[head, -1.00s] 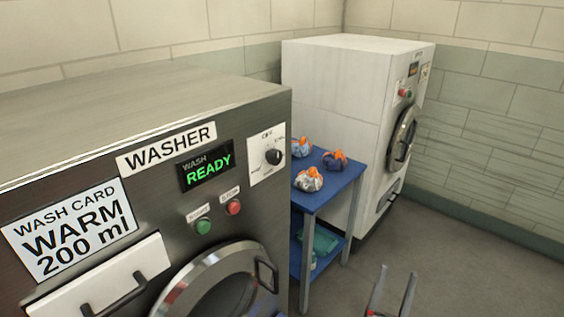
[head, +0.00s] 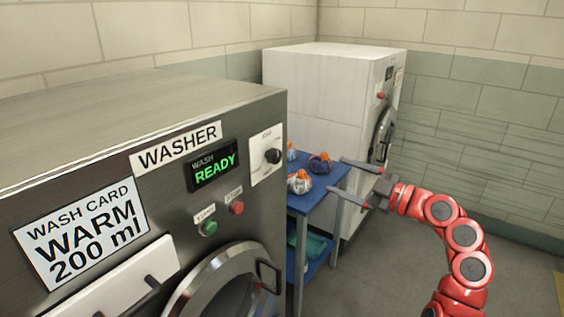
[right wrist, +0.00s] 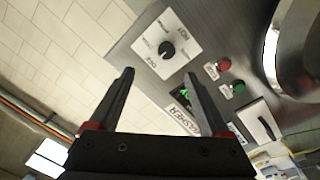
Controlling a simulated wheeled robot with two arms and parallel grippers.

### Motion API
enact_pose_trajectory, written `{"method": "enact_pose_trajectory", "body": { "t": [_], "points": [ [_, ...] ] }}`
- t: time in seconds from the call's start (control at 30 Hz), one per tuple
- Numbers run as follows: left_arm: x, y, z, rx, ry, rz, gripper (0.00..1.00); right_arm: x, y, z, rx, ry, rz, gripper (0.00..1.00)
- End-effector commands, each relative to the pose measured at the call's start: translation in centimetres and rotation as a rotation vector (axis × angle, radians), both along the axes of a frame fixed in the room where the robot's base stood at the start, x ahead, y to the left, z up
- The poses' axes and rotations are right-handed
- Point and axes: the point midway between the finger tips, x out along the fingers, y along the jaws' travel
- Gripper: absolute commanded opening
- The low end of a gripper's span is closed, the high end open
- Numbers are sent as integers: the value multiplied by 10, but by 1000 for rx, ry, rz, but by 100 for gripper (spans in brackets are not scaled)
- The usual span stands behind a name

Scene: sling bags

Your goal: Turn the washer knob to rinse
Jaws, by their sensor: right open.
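The steel washer (head: 110,130) fills the left of the head view, its sign reading WASHER. Its round dark knob (head: 272,156) sits on a white dial plate (head: 268,140) at the upper right of the front. The knob (right wrist: 166,49) also shows in the right wrist view, ahead of the fingertips; the small dial words are hard to read. A pale mark is on the knob, but I cannot tell which word it points at. My right gripper (head: 336,175) is open and empty, to the right of the knob and apart from it. My left gripper is not in view.
The washer display (head: 212,166) reads WASH READY. Green (head: 209,228) and red (head: 237,208) buttons sit below it. A card (head: 80,232) reads WARM 200 ml. A blue table (head: 335,172) with bundles stands beside the washer, before a white machine (head: 320,90).

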Motion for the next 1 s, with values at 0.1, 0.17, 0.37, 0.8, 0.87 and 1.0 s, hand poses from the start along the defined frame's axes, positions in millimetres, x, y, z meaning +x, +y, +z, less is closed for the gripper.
{"method": "enact_pose_trajectory", "body": {
  "t": [0.1,0.17,0.37,0.8,0.87,1.0],
  "points": [
    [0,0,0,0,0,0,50,-10,8,5,-49,-25,49,81],
    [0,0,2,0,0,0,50,-9,13,5,-56,-27,57,81],
    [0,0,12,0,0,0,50,10,41,6,-51,-22,60,81],
    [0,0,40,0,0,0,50,71,123,7,-51,-22,56,81],
    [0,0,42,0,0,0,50,77,130,5,-50,-21,52,81],
    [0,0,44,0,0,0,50,85,142,5,-50,-23,54,81]
  ]
}}
